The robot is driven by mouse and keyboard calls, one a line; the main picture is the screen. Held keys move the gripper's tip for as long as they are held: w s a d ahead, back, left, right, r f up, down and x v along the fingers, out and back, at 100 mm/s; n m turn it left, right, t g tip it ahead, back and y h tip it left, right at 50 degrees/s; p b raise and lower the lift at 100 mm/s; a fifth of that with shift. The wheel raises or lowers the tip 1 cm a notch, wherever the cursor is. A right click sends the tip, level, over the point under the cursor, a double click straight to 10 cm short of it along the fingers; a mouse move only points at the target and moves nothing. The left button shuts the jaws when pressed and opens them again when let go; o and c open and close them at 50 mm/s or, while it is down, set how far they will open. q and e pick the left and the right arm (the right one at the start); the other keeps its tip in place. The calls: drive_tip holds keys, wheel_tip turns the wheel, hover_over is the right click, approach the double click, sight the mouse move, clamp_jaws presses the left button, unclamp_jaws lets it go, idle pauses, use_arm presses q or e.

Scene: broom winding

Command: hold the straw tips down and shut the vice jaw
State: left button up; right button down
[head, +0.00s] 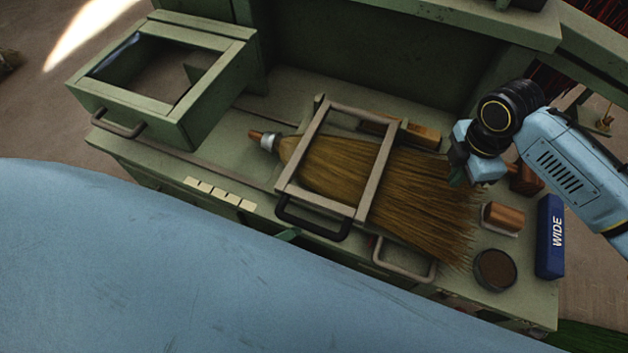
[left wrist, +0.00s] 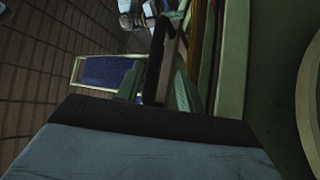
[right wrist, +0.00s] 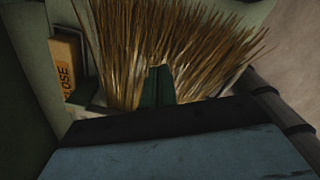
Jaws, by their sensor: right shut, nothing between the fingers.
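The broom lies on the green bench, its fan of straw (head: 415,190) pointing right. The straw tips also fill the right wrist view (right wrist: 185,40). The vice jaw, a wooden frame (head: 332,112) with a dark handle (head: 312,228), lies across the straw. My right gripper (head: 458,178) is shut and empty at the upper edge of the straw tips; its green fingers (right wrist: 158,86) show against the straw. My left gripper (head: 285,236) is mostly hidden behind my blue arm, with a green fingertip by the dark handle. In the left wrist view the handle (left wrist: 166,55) stands close to the fingers; their grip is unclear.
An open green drawer box (head: 150,85) stands at the left. A blue WIDE block (head: 550,237), a brown block (head: 503,218) and a round dark tin (head: 495,269) stand right of the straw. A second metal handle (head: 404,262) is at the bench's front. My left arm hides the lower left.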

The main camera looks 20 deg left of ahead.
sight(444, 194)
use_arm(q)
drive_tip(key=v, duration=0.7)
use_arm(e)
drive_tip(key=shift+f, duration=2.3)
use_arm(q)
drive_tip(key=shift+c, duration=0.5)
